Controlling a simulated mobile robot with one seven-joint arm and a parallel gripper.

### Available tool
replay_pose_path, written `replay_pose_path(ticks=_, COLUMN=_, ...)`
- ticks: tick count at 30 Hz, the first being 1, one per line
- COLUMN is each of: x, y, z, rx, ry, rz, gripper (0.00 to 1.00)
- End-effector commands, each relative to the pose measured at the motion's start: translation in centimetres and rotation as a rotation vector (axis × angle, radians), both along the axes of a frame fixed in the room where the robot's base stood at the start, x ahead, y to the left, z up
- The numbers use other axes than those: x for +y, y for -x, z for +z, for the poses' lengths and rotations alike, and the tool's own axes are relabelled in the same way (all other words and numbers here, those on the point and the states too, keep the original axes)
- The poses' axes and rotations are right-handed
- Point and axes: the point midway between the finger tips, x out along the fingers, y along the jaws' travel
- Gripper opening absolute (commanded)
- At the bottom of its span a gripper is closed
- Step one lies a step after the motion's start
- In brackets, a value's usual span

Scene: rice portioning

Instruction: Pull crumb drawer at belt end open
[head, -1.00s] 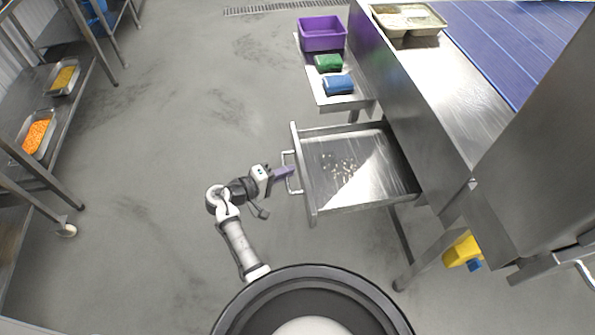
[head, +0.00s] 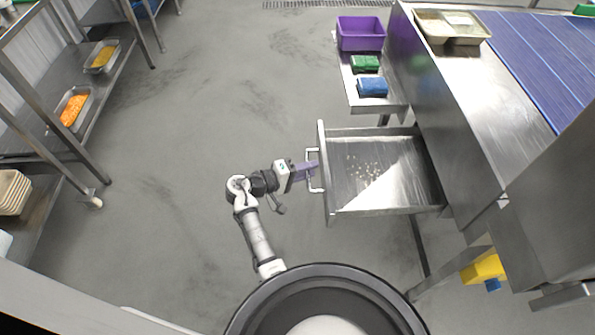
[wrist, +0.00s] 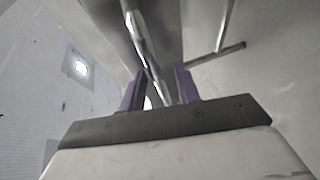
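The crumb drawer (head: 338,207) is a steel tray pulled well out from under the belt-end counter. Pale crumbs lie on its floor. Its bar handle (head: 312,187) is on the left-facing front panel. My gripper (head: 309,171) is at this handle, with its purple fingers pointing right. In the wrist view the handle bar (wrist: 142,45) runs between the two fingers (wrist: 159,80). The fingers stand apart, with a gap visible beside the bar, so the gripper looks open around it.
A side shelf above the drawer's far side holds a purple bin (head: 360,34), a green pack (head: 365,64) and a blue pack (head: 372,87). A rack (head: 92,120) with food trays stands at left. A yellow object (head: 484,268) hangs under the counter. The floor between is clear.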

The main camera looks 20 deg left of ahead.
Motion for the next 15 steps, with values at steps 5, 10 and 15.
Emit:
replay_pose_path(ticks=5, x=1.9, y=1.5, z=0.2, rx=-0.002, ry=-0.001, rz=0.006, gripper=0.32)
replay_pose_path(ticks=10, x=4.9, y=4.0, z=0.9, rx=-0.002, ry=-0.001, rz=0.007, gripper=0.32)
replay_pose_path(ticks=15, x=7.6, y=6.4, z=1.7, rx=-0.003, ry=-0.001, rz=0.005, gripper=0.32)
